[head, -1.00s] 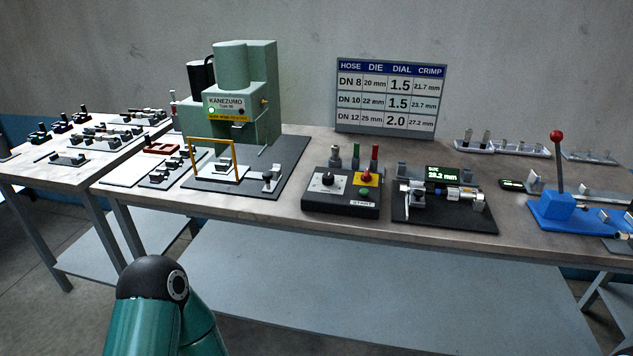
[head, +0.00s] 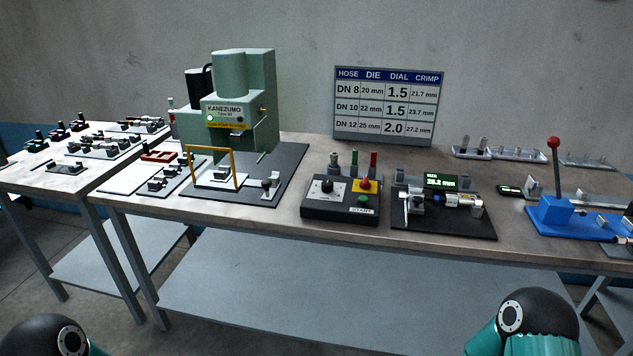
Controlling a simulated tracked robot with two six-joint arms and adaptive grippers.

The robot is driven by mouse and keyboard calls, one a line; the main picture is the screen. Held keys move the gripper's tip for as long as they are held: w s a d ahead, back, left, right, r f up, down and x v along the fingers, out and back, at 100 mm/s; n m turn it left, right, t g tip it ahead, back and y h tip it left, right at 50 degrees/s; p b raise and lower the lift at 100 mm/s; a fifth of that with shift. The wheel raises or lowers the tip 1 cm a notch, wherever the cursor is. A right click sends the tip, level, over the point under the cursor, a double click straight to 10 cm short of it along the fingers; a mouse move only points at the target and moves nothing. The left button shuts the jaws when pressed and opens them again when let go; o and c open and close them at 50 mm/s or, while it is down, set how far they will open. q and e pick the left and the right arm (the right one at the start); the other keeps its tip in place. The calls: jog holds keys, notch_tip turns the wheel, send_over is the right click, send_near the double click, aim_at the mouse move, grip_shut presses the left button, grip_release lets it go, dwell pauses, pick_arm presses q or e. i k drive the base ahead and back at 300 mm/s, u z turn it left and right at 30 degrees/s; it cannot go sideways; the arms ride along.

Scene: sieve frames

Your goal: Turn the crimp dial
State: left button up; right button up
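The crimp dial (head: 327,186) is a dark round knob on a light plate at the left of a black control box (head: 340,211). The box stands near the front edge of the middle table. A red button on a yellow base (head: 366,184) and a green button (head: 362,199) by a START label share its top. Neither gripper is in view. Only teal and black links of my arms show at the bottom left and bottom right, well short of the table. The dial's setting is too small to read.
A green KANEZUMO press (head: 240,95) with a yellow guard frame stands left of the box. A measuring fixture (head: 440,215) with a lit display is to the right, then a blue lever tool (head: 553,212). A chart (head: 388,105) stands behind. The front table edge is clear.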

aim_at(326, 186)
jog(key=u, duration=0.1)
jog(key=i, duration=1)
jog(key=z, duration=0.1)
